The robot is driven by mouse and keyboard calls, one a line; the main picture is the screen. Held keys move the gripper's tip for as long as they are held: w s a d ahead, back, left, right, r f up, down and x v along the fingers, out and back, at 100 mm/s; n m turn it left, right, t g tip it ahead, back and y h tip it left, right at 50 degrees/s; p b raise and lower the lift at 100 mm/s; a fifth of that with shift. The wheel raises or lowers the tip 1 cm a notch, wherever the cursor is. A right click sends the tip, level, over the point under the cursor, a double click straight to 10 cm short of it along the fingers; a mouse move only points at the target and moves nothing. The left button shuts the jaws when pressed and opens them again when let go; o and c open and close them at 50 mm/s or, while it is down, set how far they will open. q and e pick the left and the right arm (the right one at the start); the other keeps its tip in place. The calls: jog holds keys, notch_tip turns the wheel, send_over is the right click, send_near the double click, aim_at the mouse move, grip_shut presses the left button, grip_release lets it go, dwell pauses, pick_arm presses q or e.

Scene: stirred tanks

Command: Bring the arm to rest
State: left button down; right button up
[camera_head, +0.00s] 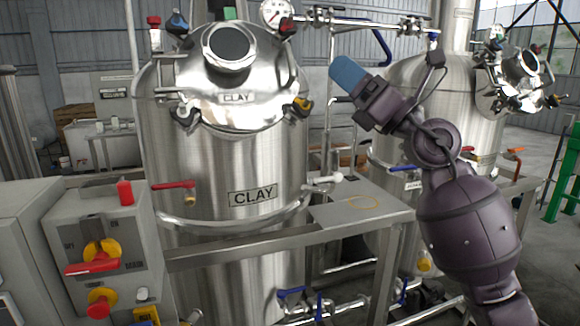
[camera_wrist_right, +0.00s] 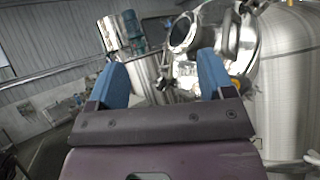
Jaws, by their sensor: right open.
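My right arm comes in from the lower right of the head view and reaches up and left. Its gripper (camera_head: 350,76) has blue fingers and is raised in front of the gap between the two steel tanks. In the right wrist view the gripper (camera_wrist_right: 162,85) shows its two blue fingers spread wide, with nothing between them. The near tank labelled CLAY (camera_head: 222,165) stands left of the gripper, its round lid (camera_head: 232,90) closed. The tank lid also shows beyond the fingers in the wrist view (camera_wrist_right: 222,52). My left gripper is in neither view.
A second steel tank (camera_head: 405,85) stands behind my right arm. A steel side table (camera_head: 350,212) lies below the gripper. A grey control box (camera_head: 98,250) with a red-handled yellow switch is at left front. Pipes and valves run low between the tanks. A green stand (camera_head: 560,180) is at far right.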

jog(key=d+f+n+t+h, duration=0.3)
jog(key=d+f+n+h, duration=0.3)
jog(key=f+n, duration=0.55)
jog(key=d+f+n+t+h, duration=0.25)
jog(key=f+n+h, duration=0.45)
jog(key=f+n, duration=0.45)
jog(key=d+f+n+t+h, duration=0.3)
jog(key=d+f+n+h, duration=0.3)
jog(key=f+n, duration=0.6)
jog(key=s+d+f+m+g+h, duration=0.1)
jog(key=s+f+m+g, duration=0.3)
jog(key=s+f, duration=1)
jog(key=s+d+f+m+g+h, duration=0.2)
jog(key=s+f+m+g, duration=0.2)
jog(key=s+f, duration=1)
notch_tip(320, 180, down, 3)
jog(key=shift+s+f+g, duration=0.1)
jog(key=shift+s+g, duration=0.05)
jog(key=shift+g, duration=0.5)
jog(key=shift+d, duration=0.1)
